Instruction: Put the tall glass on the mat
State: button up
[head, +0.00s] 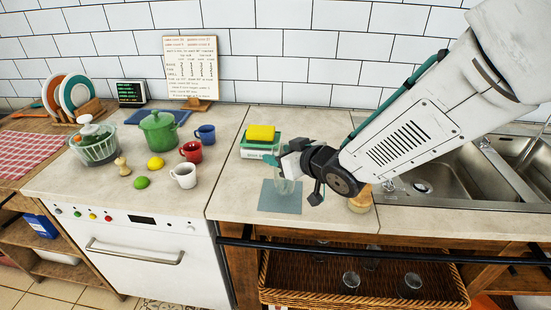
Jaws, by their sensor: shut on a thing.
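The mat (268,205) is a flat blue-grey square near the front edge of the counter. The tall glass (284,187) is clear and looks upright over the back part of the mat. I cannot tell whether its base touches the mat. My gripper (283,171) reaches in from the right and is shut on the glass. Its body and wrist hide the upper part of the glass.
A yellow sponge (261,133) sits on a green-and-white stack just behind the mat. A wooden object (361,201) stands right of the mat, partly under my arm. White (184,176) and red mugs (191,152) stand left. Glasses sit in the wicker basket (330,283) below.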

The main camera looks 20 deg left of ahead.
jog(key=shift+w+a, duration=0.3)
jog(key=shift+a, duration=0.2)
jog(key=shift+w+a+f, duration=0.1)
jog(key=shift+f, duration=0.8)
jog(key=shift+w+a+f, duration=0.1)
jog(key=shift+f, duration=0.75)
jog(key=shift+f, duration=0.15)
jog(key=o, duration=1.4)
